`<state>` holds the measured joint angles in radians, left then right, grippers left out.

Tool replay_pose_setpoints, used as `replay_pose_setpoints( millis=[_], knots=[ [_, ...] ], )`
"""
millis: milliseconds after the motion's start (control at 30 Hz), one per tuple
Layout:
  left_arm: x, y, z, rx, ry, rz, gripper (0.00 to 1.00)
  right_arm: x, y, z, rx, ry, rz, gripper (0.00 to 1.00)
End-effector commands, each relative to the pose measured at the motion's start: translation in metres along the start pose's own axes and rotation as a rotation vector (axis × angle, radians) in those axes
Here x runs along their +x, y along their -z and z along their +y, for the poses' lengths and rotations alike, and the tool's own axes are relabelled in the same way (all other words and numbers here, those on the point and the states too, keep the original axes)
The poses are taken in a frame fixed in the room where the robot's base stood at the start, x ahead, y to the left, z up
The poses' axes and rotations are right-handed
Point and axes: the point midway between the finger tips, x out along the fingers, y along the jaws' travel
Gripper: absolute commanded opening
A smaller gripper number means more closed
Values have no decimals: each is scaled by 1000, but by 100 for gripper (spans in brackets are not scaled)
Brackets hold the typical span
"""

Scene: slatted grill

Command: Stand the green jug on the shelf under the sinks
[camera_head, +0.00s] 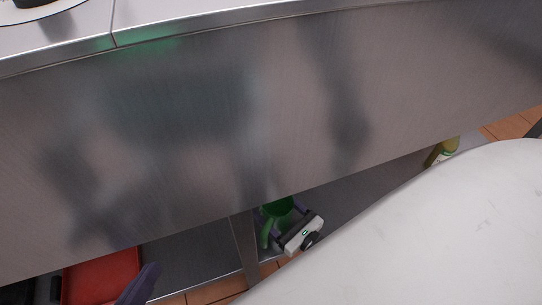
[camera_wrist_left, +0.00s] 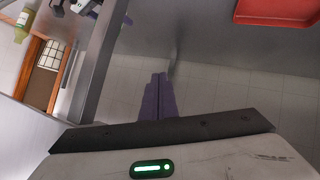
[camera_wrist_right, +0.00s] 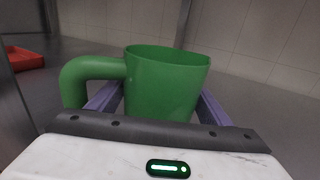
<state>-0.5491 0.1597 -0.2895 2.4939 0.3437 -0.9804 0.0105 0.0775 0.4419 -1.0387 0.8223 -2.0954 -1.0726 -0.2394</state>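The green jug (camera_head: 278,208) is low under the steel counter in the head view, partly hidden by the counter's front and my right gripper. In the right wrist view the jug (camera_wrist_right: 165,85) looks upright, with its handle to the left. My right gripper (camera_wrist_right: 160,98) has its purple fingers on both sides of the jug, close against its walls; the jug's base is hidden. The grey shelf (camera_head: 195,262) runs under the counter. My left gripper (camera_head: 142,283) is at the lower left, in front of the red tray; its fingers are together and empty in the left wrist view (camera_wrist_left: 158,95).
The red tray (camera_head: 100,278) lies on the shelf at the left. A steel post (camera_head: 243,245) stands just left of the jug. A yellow-green bottle (camera_head: 442,150) is farther right. The counter front (camera_head: 250,110) overhangs the shelf.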

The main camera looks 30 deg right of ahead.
Motion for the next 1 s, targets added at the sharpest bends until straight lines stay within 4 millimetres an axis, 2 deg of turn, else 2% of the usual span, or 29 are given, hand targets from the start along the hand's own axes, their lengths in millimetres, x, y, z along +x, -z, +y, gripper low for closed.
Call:
replay_pose_setpoints(
  millis=[467,800,1000],
  knots=[
    [0,0,0,1,1,-1,0,-3,-3,0,1,-1,2,82],
    [0,-5,-6,12,27,-36,0,-75,-3,0,-1,-1,6,82],
    [3,-11,-10,14,37,-55,0,-107,-3,0,0,0,3,82]
  ],
)
